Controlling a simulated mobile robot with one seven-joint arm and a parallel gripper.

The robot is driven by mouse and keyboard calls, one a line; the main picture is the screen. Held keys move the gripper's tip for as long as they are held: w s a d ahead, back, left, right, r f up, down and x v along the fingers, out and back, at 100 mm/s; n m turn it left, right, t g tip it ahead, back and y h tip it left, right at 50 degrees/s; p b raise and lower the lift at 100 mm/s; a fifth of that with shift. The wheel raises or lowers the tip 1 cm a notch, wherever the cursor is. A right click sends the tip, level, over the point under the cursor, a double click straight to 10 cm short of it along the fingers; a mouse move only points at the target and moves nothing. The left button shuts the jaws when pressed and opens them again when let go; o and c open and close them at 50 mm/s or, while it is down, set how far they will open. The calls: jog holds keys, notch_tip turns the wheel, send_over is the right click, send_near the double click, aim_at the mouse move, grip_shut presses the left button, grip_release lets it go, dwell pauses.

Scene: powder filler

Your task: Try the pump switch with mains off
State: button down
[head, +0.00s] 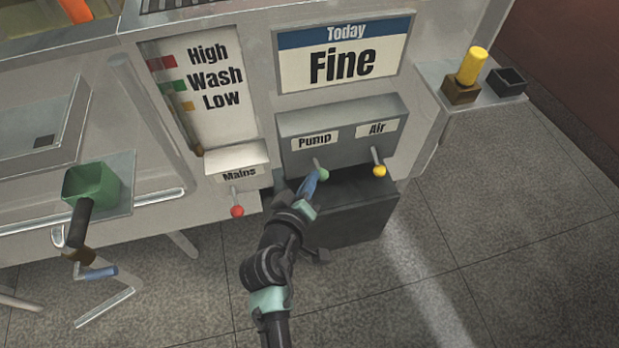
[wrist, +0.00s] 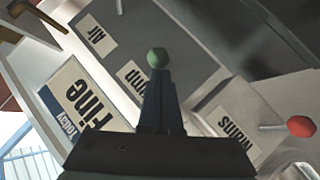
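The pump switch, a short lever with a green knob (head: 323,174), sticks out and down below the "Pump" label (head: 315,140). The green knob also shows at my fingertips in the wrist view (wrist: 157,57). My gripper (head: 312,180) is at this knob, its fingers close together. I cannot tell whether the knob is between the fingertips or just against them. The mains switch, a lever with a red knob (head: 237,211), hangs down under the "Mains" label (head: 239,174). The red knob is also at the right of the wrist view (wrist: 301,126).
The air switch with a yellow knob (head: 379,171) points down, right of the pump switch. A sign reads "Today Fine" (head: 343,55); a panel reads "High Wash Low" (head: 207,85). A dark box (head: 355,220) stands below the switches. A green cup (head: 92,186) is at left.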

jog(key=shift+s+f+b, duration=0.1)
jog(key=shift+f+b, duration=0.25)
jog(key=shift+b, duration=0.15)
jog(key=f+t+b, duration=0.1)
jog(key=b, duration=0.5)
jog(key=f+m+t+b, duration=0.1)
jog(key=b, duration=0.5)
jog(key=f+m+t+b, duration=0.1)
jog(key=f+t+b, duration=0.1)
jog(key=b, duration=0.4)
jog(key=shift+s+d+f, duration=0.1)
jog(key=shift+s+d, duration=0.1)
jog(key=shift+s, duration=0.2)
jog(key=shift+r+p, duration=0.65)
jog(key=shift+r, duration=0.1)
